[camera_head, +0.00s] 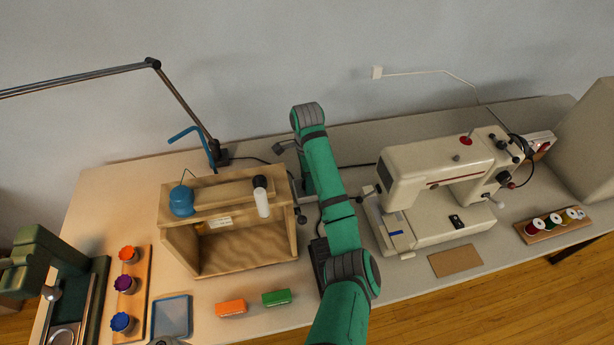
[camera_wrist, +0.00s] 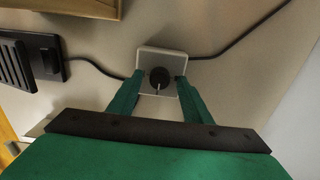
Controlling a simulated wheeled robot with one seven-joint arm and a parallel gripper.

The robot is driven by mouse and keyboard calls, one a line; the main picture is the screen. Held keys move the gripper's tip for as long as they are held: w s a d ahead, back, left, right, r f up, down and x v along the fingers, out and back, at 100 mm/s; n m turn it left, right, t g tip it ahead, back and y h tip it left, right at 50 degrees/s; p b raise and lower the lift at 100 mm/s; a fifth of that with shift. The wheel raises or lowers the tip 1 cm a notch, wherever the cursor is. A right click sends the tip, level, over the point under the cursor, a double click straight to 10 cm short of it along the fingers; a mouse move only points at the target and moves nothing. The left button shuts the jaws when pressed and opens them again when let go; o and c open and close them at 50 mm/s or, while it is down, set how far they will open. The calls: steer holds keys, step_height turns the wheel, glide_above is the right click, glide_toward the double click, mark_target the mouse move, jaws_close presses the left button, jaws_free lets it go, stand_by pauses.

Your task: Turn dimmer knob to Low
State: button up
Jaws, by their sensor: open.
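The dimmer knob (camera_wrist: 160,75) is a small round black knob with a pale pointer line. It sits on a light square plate (camera_wrist: 176,61) in the wrist view. The pointer line runs towards the gripper side of that picture. I cannot read any Low marking. My gripper (camera_wrist: 159,80) is open, with one green finger on each side of the knob and a gap to it. I cannot tell how far above the plate the fingertips are. In the head view the knob is hidden behind my green arm.
A black foot pedal (camera_wrist: 38,62) lies left of the plate, with cables running to both sides. A wooden box (camera_head: 203,272) stands left of my arm, a sewing machine (camera_head: 420,185) right. Orange (camera_head: 231,308) and green (camera_head: 276,297) blocks lie near the front edge.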

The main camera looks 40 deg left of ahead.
step_height(320, 180, up, 11)
stand_by(0.7)
steer(key=shift+f, duration=0.1)
